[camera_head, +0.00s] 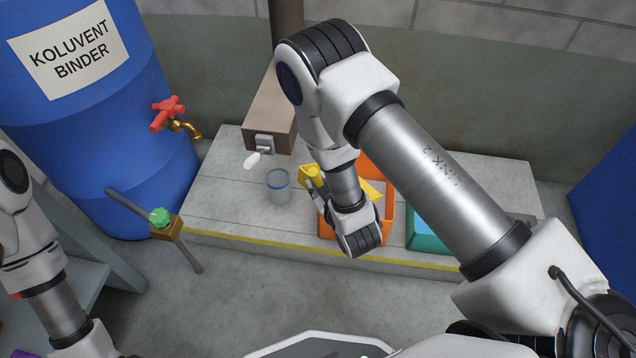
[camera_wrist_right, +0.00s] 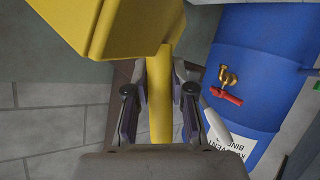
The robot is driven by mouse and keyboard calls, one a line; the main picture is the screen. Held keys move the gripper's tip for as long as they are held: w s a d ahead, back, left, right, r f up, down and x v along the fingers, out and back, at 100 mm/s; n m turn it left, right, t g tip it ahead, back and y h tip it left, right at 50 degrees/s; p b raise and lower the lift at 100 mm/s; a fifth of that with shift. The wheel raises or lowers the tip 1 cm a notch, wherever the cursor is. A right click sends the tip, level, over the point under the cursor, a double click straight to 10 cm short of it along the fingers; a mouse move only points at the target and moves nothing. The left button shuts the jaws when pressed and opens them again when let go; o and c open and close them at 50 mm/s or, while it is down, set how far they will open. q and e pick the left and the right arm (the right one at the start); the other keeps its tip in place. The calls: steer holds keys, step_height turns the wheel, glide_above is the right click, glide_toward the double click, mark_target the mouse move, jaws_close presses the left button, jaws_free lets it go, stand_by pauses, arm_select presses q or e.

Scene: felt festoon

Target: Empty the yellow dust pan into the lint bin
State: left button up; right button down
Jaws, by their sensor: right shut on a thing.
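The yellow dust pan (camera_wrist_right: 110,25) fills the upper left of the right wrist view. Its handle (camera_wrist_right: 159,110) runs down between the fingers of my right gripper (camera_wrist_right: 160,88), which is shut on it. In the head view, yellow parts of the pan (camera_head: 309,175) show on both sides of my right forearm, above or in front of an orange container (camera_head: 387,222). I cannot tell the pan's contents. No label shows which container is the lint bin. My left gripper is out of the picture.
A teal container (camera_head: 424,240) stands right of the orange one on the grey platform (camera_head: 225,205). A clear cup (camera_head: 279,187) stands left. A brown box with a white lever (camera_head: 252,160) hangs behind. A blue barrel (camera_head: 100,130) with a red tap (camera_head: 167,113) is at left.

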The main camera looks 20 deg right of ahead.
steer(key=shift+w+d+r+m+g+y+p, duration=0.15)
steer(key=shift+d+r+m+y+p, duration=0.15)
steer(key=shift+r+p, duration=0.45)
steer(key=shift+d+r+m+g+y+p, duration=0.2)
steer(key=shift+d+r+m+p, duration=0.1)
steer(key=shift+r+p, duration=0.4)
steer(key=shift+d+p, duration=0.1)
steer(key=shift+p, duration=0.2)
steer(key=shift+w+d+r, duration=0.1)
steer(key=shift+d+r, duration=0.05)
steer(key=shift+w+d+r+m+y+p, duration=0.15)
steer(key=shift+d+r+m+y+p, duration=0.3)
steer(key=shift+p, duration=0.5)
steer(key=shift+r+g, duration=0.2)
steer(key=shift+g, duration=0.05)
steer(key=shift+w+d+r+m+y+p, duration=0.1)
steer(key=shift+d+r+m+y+p, duration=0.2)
steer(key=shift+p, duration=0.3)
